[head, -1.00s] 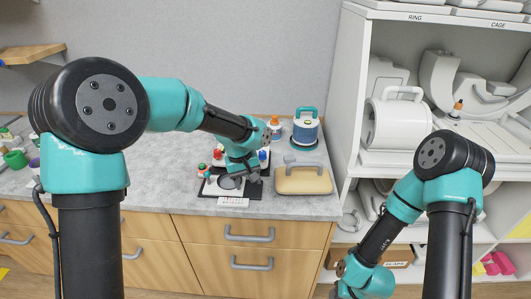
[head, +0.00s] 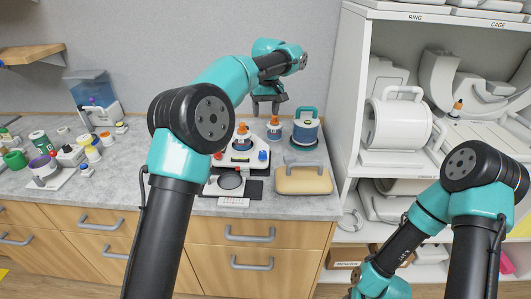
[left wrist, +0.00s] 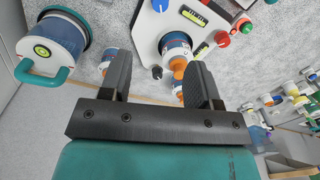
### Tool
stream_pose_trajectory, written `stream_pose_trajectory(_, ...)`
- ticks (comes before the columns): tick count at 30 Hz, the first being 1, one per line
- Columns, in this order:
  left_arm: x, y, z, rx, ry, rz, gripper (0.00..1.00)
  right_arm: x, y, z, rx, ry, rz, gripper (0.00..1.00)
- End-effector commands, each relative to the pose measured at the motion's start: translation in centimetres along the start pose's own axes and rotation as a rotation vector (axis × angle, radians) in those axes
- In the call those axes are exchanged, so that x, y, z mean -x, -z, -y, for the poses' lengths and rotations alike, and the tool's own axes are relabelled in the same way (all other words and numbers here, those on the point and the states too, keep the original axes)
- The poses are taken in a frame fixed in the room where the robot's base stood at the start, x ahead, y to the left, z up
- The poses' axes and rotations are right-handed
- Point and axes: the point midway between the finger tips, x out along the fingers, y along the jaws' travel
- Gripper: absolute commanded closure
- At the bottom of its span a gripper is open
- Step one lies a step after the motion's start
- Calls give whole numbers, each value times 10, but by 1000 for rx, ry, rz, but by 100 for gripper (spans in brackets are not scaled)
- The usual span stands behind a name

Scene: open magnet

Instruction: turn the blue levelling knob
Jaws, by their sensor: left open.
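The blue knob (head: 263,156) sits on the right side of a white levelled device (head: 240,165) on the counter. It also shows at the top of the left wrist view (left wrist: 160,5). A red knob (head: 218,156) sits on the device's left side. My left gripper (head: 269,107) is open and empty, raised above and behind the device, apart from the blue knob. In the left wrist view its two black fingers (left wrist: 160,62) stand wide apart, with an orange-topped blue cylinder (left wrist: 176,50) of the device beyond them. My right gripper is out of view.
A black pad with a round dish (head: 230,181) lies in front. Bottles and cups crowd the left counter. A white shelf unit (head: 350,120) rises at right.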

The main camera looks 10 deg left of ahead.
Motion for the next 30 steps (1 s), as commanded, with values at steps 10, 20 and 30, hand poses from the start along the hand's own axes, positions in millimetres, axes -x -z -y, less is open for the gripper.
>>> stream_pose_trajectory(10, -6, 0, 0, 0, 0, 1, 43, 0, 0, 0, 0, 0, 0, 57)
stream_pose_trajectory(20, -49, 0, 0, -1, 1, 2, 43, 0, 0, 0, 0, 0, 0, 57)
stream_pose_trajectory(30, -107, 0, 0, 0, 0, 2, 43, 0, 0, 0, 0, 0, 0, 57)
